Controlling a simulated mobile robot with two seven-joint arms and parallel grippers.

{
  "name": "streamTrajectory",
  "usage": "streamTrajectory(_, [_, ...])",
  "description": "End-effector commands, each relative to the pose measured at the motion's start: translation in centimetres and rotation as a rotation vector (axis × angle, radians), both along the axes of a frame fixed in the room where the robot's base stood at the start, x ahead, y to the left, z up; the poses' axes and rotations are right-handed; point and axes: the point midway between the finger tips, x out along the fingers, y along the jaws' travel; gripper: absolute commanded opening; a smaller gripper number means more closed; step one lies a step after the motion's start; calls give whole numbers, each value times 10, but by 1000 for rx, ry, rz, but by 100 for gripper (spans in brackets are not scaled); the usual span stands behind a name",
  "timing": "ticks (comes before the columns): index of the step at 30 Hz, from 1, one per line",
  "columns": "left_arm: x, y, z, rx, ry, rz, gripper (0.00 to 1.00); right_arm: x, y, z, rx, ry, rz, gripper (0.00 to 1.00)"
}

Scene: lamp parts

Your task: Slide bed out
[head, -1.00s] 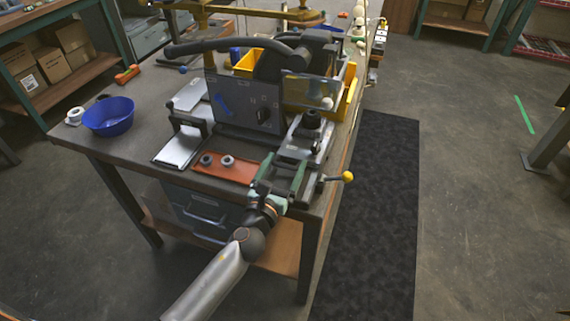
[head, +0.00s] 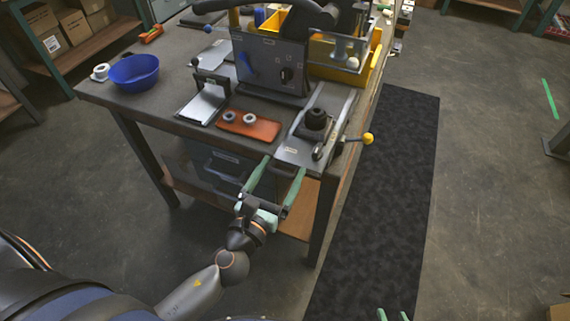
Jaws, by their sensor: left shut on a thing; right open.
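The fingers partly hide the contact. My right gripper (head: 395,316) shows only as green fingertips at the bottom edge, apart and empty, well away from the bed.
A grey machine panel (head: 268,65) with a dark knob stands behind. An orange mat (head: 262,129) with two grey rings and a silver plate (head: 203,103) lie to the left. A yellow-ball lever (head: 368,138) sticks out right. A blue bowl (head: 135,72) stands far left. Black floor mat (head: 385,200) is clear.

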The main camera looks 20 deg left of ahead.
Motion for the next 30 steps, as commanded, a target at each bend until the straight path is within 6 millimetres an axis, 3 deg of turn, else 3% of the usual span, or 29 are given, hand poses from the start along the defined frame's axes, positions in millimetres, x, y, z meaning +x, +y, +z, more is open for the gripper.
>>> streamTrajectory(10, [-3,4,-2,10,6,13,0,3,1,3,2,-8,2,50])
streamTrajectory(11, [-3,4,-2,10,6,13,89,3,1,3,3,-9,2,50])
streamTrajectory(14, [-3,4,-2,9,6,11,100,4,1,4,3,-11,1,50])
streamTrajectory(30, [1,5,-1,3,4,4,100,4,2,5,3,-13,3,50])
